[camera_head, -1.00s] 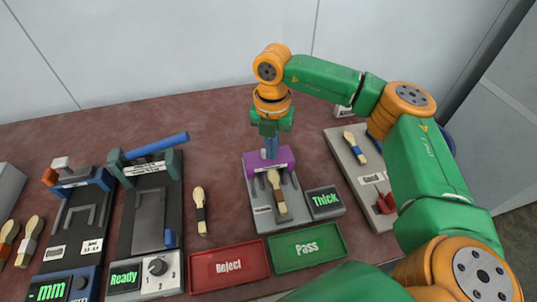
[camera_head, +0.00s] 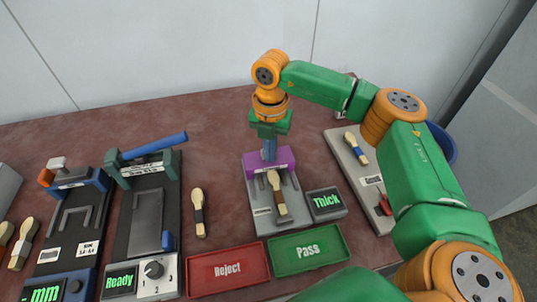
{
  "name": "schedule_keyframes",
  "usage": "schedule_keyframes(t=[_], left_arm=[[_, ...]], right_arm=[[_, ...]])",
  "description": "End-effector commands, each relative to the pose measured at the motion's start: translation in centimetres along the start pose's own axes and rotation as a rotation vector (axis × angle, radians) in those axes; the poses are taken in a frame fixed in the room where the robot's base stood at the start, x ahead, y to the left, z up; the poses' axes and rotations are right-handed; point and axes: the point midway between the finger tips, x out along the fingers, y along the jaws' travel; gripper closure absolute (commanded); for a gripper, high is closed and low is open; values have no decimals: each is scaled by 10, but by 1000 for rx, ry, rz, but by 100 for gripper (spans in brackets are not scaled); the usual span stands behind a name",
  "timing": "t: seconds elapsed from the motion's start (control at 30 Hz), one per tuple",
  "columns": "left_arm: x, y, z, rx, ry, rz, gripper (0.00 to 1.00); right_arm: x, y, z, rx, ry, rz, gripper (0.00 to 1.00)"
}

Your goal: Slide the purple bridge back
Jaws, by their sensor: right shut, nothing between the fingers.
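The purple bridge (camera_head: 284,158) stands at the back of a grey gauge plate (camera_head: 262,224) right of the table's middle. A small display reading "Thick" (camera_head: 325,203) sits beside the plate. My left gripper is not in view.
A red Reject tray (camera_head: 206,284) and a green Pass tray (camera_head: 318,266) lie in front. Two dark presses stand left, one with a blue lever (camera_head: 155,146).

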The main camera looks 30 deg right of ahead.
Motion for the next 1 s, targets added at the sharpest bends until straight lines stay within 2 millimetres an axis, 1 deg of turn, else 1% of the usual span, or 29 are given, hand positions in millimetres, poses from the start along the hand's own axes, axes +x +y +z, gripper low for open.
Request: schedule_keyframes(t=[0.3,0.67,0.77,1.0], left_arm=[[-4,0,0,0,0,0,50],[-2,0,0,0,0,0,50],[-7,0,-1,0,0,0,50],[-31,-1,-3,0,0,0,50]], right_arm=[[0,6,11,1,-1,-2,100],[0,-1,0,0,-1,-2,100],[-5,-1,0,0,-1,-1,100],[-33,0,0,0,-1,-1,100]])
